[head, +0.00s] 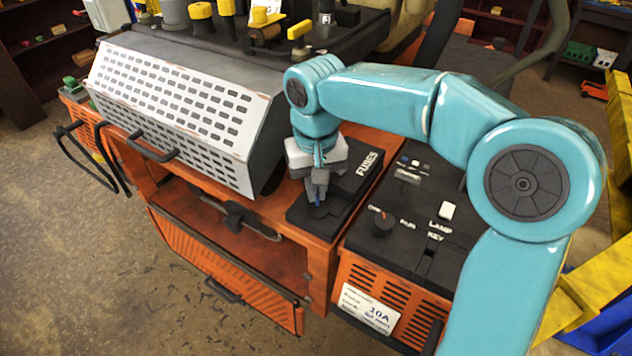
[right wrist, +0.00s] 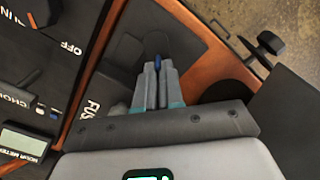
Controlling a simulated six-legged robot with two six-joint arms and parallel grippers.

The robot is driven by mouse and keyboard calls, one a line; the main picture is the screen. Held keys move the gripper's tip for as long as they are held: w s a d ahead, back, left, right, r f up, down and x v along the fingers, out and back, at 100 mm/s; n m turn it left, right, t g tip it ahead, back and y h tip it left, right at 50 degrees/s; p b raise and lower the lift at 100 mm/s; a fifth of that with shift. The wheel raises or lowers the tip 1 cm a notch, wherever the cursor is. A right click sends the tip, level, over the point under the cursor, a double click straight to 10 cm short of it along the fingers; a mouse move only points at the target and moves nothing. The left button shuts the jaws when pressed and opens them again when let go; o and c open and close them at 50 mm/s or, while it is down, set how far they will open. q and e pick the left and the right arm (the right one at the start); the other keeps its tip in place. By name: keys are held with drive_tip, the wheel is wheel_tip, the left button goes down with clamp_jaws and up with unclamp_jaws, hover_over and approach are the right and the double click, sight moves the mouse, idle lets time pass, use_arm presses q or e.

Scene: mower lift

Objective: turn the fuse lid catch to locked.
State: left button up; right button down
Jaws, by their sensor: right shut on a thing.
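The black fuse lid (head: 352,190), marked FUSES, is shut on top of the orange housing; part of it also shows in the right wrist view (right wrist: 122,55). My left gripper is not in view.
A black panel with a knob (head: 383,224), a white lamp switch (head: 446,210) and a key slot lies right of the lid. A perforated white cover (head: 175,105) rises to the left. An orange grille flap (head: 230,275) hangs open below.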

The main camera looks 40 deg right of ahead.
drive_tip(key=n+p, duration=0.1)
drive_tip(key=n, duration=0.3)
drive_tip(key=shift+r+n, duration=0.1)
drive_tip(key=shift+n, duration=0.2)
drive_tip(key=shift+n+p, duration=0.35)
drive_tip(key=shift+n, duration=1.55)
drive_tip(key=c, duration=1.3)
unclamp_jaws()
drive_tip(key=shift+o, duration=0.2)
drive_tip(key=shift+r, duration=0.3)
wheel_tip(320, 180, up, 16)
drive_tip(key=p, duration=0.1)
drive_tip(key=shift+f, duration=0.15)
